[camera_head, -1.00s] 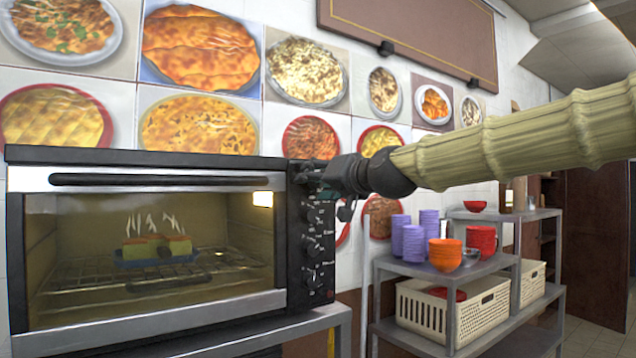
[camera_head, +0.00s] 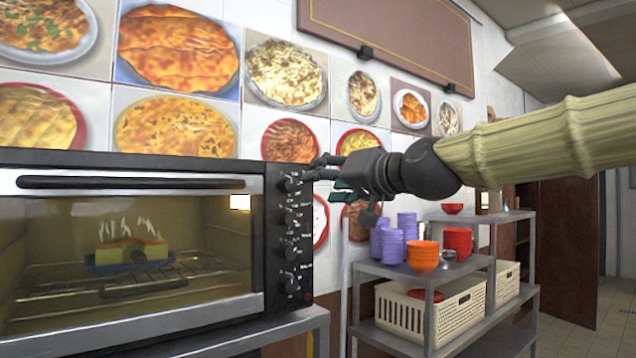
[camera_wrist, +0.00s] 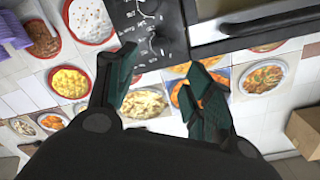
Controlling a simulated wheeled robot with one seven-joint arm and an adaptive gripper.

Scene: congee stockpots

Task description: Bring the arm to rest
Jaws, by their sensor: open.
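My gripper (camera_head: 332,178) is open and empty, just to the right of the toaster oven (camera_head: 130,183) in the head view. One dark finger overlaps the top of the oven's knob panel (camera_head: 290,225); I cannot tell whether it touches. In the wrist view the two greenish fingertips (camera_wrist: 160,68) are spread apart with nothing between them. The knobs (camera_wrist: 150,28) show beyond them. The oven's glass door is shut. Inside, a blue tray (camera_head: 130,266) with food sits on the wire rack, with white wisps above it. A lamp glows inside.
A grey shelf unit (camera_head: 400,268) stands right of the oven, below my arm, with purple cups (camera_head: 390,243), orange bowls (camera_head: 423,256) and cream baskets (camera_head: 403,318). Food pictures (camera_head: 180,45) cover the wall behind. A brown cardboard box (camera_wrist: 303,130) shows in the wrist view.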

